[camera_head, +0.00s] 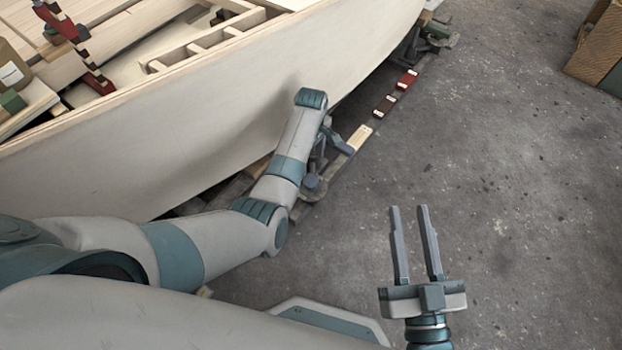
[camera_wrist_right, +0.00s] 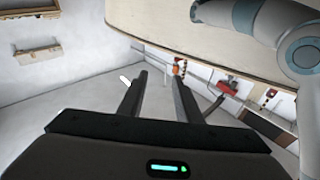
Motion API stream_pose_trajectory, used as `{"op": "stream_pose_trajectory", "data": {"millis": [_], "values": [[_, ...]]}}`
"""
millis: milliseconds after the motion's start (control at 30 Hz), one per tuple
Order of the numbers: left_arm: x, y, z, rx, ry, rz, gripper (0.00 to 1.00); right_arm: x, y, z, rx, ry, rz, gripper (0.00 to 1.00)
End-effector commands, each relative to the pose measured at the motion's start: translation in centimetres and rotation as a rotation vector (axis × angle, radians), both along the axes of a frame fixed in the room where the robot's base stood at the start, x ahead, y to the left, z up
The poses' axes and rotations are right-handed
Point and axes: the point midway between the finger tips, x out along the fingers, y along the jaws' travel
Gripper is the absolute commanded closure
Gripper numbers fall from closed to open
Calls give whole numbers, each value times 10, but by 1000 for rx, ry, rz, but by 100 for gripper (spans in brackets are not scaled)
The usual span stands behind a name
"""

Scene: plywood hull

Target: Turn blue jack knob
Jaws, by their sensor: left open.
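My left arm reaches to the side of the pale plywood hull (camera_head: 250,90). My left gripper (camera_head: 332,143) is mostly hidden behind its own wrist, low beside the hull; it is open. Blue-grey jack-like parts (camera_head: 312,184) show by the forearm under the hull's edge; I cannot tell a blue knob among them or whether the gripper touches it. My right gripper (camera_head: 410,210) is open and empty above the bare floor, fingers apart. Its open fingers also show in the right wrist view (camera_wrist_right: 158,82), with nothing between them.
Wood blocks (camera_head: 359,138) and a red block (camera_head: 407,80) line the hull's lower edge. Another grey-green jack (camera_head: 435,38) stands at the far end. The grey concrete floor (camera_head: 510,180) is clear.

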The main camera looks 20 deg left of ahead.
Motion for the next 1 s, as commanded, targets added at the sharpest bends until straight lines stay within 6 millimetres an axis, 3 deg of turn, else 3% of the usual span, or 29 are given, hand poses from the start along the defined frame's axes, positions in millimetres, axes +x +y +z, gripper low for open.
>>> {"op": "stream_pose_trajectory", "data": {"millis": [500,700,1000], "values": [[-1,1,-55,-1,1,1,40,-33,-1,58,128,-345,-10,69],[0,1,-86,0,1,1,40,-27,-18,87,165,-516,-39,69],[0,0,-104,0,0,0,40,-28,-30,109,193,-640,-57,69]]}}
